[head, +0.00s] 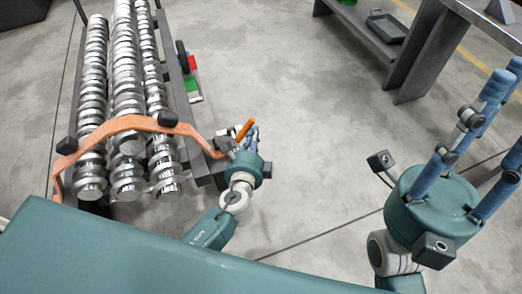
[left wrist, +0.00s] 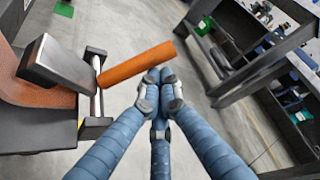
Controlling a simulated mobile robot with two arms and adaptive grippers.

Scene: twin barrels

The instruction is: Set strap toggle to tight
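The strap toggle (head: 245,129) is an orange bar at the right end of the orange strap (head: 130,124). In the left wrist view the toggle (left wrist: 137,65) slants up to the right from a grey bracket beside the strap's end. My left gripper (head: 251,135) is at the toggle. In the left wrist view its blue fingers (left wrist: 160,82) are drawn together, tips at the bar's lower edge near its free end. I cannot tell whether they touch it; the bar does not look gripped. My right gripper (head: 497,115) is empty, fingers spread, far from the strap.
The strap crosses stacked shiny metal shafts (head: 126,90) on a dark rack (head: 203,170). Red and green pieces (head: 193,75) sit on the rack's right side. A grey bench (head: 425,50) with a tray (head: 386,27) stands at upper right. The floor between is clear.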

